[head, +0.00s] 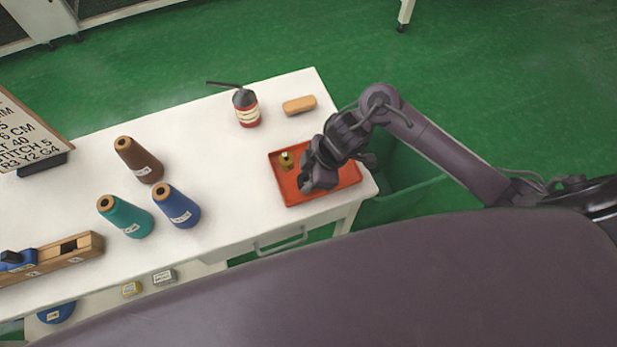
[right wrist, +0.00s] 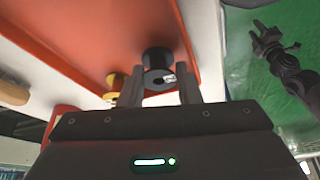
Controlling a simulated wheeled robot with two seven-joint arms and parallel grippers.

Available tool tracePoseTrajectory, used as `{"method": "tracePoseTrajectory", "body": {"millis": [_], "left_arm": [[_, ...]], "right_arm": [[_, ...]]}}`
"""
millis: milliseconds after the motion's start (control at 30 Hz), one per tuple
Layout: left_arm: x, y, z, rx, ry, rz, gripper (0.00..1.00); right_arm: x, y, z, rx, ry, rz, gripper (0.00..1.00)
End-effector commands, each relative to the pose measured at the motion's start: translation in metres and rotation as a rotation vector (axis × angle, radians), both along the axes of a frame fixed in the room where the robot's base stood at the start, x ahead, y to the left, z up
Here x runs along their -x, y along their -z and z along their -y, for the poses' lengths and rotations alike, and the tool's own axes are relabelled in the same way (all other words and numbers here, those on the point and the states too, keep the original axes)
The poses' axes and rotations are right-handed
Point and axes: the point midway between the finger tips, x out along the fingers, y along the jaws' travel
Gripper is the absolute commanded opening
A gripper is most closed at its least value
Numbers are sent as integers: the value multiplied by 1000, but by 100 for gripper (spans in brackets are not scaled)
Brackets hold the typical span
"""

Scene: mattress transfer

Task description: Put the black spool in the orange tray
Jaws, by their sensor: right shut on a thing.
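The orange tray (head: 291,192) lies at the right end of the white table. My right gripper (head: 306,184) is over it in the head view. In the right wrist view, my right gripper (right wrist: 160,92) is shut on the black spool (right wrist: 156,60). The spool has a small white label and shows against the tray's orange surface (right wrist: 110,35). I cannot tell whether it touches the tray floor. The hand hides it in the head view. My left gripper (right wrist: 273,40) shows small in the right wrist view, over green floor; its jaw state is unclear.
A small yellow spool (head: 286,160) stands in the tray. Behind are a red-and-black oil can (head: 247,108) and a tan block (head: 299,105). Brown (head: 139,160), teal (head: 126,217) and blue (head: 178,206) cones stand left. A green bin (head: 404,172) is beside the table.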

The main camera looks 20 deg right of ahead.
Motion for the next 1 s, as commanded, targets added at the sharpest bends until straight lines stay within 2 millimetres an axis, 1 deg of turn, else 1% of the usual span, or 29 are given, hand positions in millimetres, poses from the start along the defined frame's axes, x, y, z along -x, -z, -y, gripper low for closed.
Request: {"method": "tracePoseTrajectory", "body": {"millis": [33,267,400,433,500,800,933,1000], "left_arm": [[0,1,-1,-2,-1,0,36],[0,0,-3,-4,-4,0,36],[0,2,-3,-4,-4,0,36],[0,2,-4,-4,-4,0,36],[0,2,-4,-4,-4,0,36],[0,0,-3,-4,-4,0,36],[0,-2,-3,-4,-3,0,36],[0,-5,-3,-4,-3,0,36]], "right_arm": [[0,3,0,0,0,0,9],[0,2,0,0,-1,1,9],[0,6,0,0,-1,0,9],[0,7,0,0,0,1,32],[0,6,0,0,-1,0,39],[0,3,0,0,-1,1,39],[0,-9,4,1,-1,5,39],[2,-21,9,3,-2,6,39]]}}
